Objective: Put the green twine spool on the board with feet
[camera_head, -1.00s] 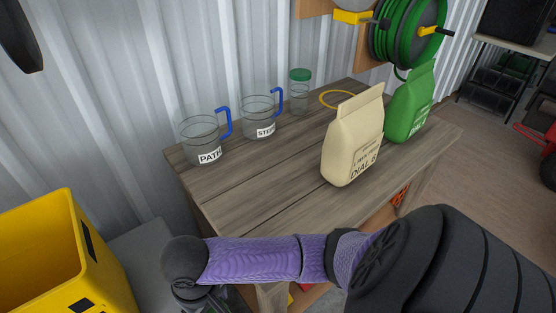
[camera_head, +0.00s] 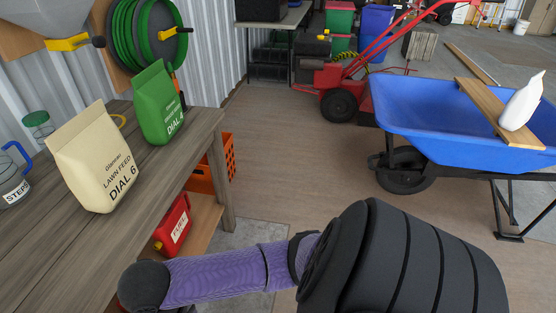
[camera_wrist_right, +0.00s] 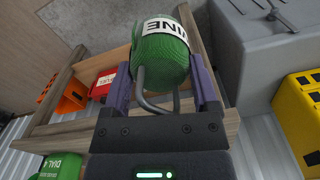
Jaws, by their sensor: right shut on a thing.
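The green twine spool (camera_wrist_right: 160,65), with a white label reading "INE", is in the right wrist view. My right gripper (camera_wrist_right: 163,82) is shut on it, with a purple finger on each side. A grey metal loop shows between the fingers below the spool. In the head view my right arm reaches in from the lower right, and its gripper and the spool are out of sight. A plain wooden board (camera_head: 478,93) lies across the blue wheelbarrow (camera_head: 430,128) at the right; I see no feet on it. My left gripper is not in view.
A white bottle (camera_head: 522,103) stands on the board's right part. The wooden workbench (camera_head: 135,192) at left holds a cream bag (camera_head: 95,165), a green bag (camera_head: 158,108) and a jug (camera_head: 10,185). A red can (camera_head: 172,228) sits below. Open floor lies between bench and wheelbarrow.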

